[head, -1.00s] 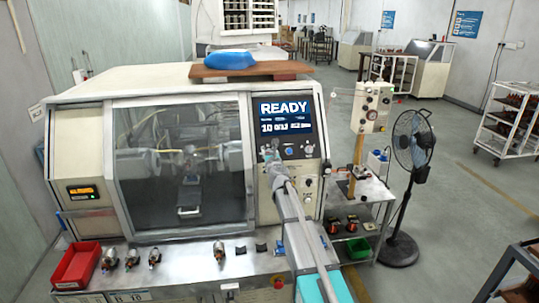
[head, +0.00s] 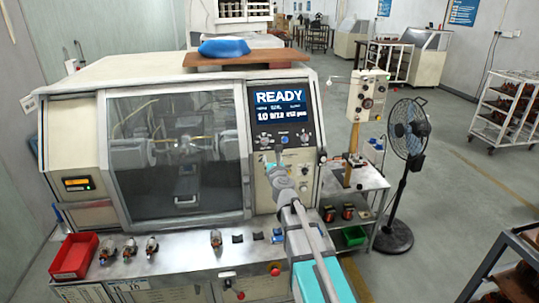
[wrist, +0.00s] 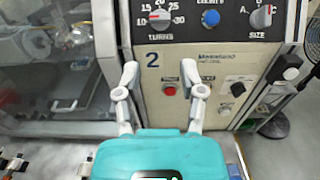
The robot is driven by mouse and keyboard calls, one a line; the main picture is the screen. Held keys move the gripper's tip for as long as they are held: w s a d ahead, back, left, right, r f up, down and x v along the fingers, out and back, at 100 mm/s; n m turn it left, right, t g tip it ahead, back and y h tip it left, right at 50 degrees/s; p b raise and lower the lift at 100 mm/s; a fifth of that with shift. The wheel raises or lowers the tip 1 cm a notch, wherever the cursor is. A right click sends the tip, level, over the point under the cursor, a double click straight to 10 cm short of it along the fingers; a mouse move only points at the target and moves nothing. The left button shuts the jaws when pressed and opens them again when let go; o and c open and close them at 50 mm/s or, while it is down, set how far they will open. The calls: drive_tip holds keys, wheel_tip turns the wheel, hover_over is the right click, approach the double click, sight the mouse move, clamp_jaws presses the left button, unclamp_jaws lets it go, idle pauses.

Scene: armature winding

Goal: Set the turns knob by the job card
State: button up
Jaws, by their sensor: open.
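The turns knob (wrist: 160,18) is a grey dial with a scale from 10 to 30, at the top of the wrist view. Its red mark sits on the left side of the dial, but the exact setting is hard to read. In the head view the knob (head: 264,140) is small, below the lit screen (head: 279,108) that reads READY with a 10 at the lower left. My gripper (wrist: 159,70) is open and empty. Its fingertips are apart, below the knob in the picture and in front of the cream panel. I cannot make out a job card.
A blue counter knob (wrist: 210,18) and a grey size knob (wrist: 261,17) sit right of the turns knob. A red button (wrist: 170,91) and black switch (wrist: 238,89) are lower on the panel. The winder's glass door (head: 175,155) is left; a fan (head: 405,135) stands right.

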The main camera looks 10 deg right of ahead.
drive_tip(key=s+a+f+n+g+y+b, duration=0.3)
drive_tip(key=s+a+f+n+b, duration=0.1)
drive_tip(key=f+n, duration=0.4)
drive_tip(key=s+a+f+n+g+y+b, duration=0.3)
drive_tip(key=s+f+n, duration=0.3)
drive_tip(key=n, duration=0.6)
drive_tip(key=shift+a+f+g+b, duration=0.35)
drive_tip(key=shift+a+f+g, duration=0.25)
drive_tip(key=shift+f, duration=0.65)
drive_tip(key=s+d+f+n+g+h+b, duration=0.3)
drive_tip(key=s+d+f+n+g+b, duration=0.1)
drive_tip(key=s+f+n, duration=0.4)
drive_tip(key=s+d+f+n+g+h+b, duration=0.3)
drive_tip(key=s+d+f+n+g+b, duration=0.1)
drive_tip(key=s+f, duration=0.7)
drive_tip(key=s+n+g+b, duration=0.1)
drive_tip(key=s+n+g, duration=0.1)
drive_tip(key=n, duration=0.1)
drive_tip(key=shift+s+f+n+g+b, duration=0.25)
drive_tip(key=shift+f+n+g+b, duration=0.05)
drive_tip(key=shift+n+g+b, duration=0.1)
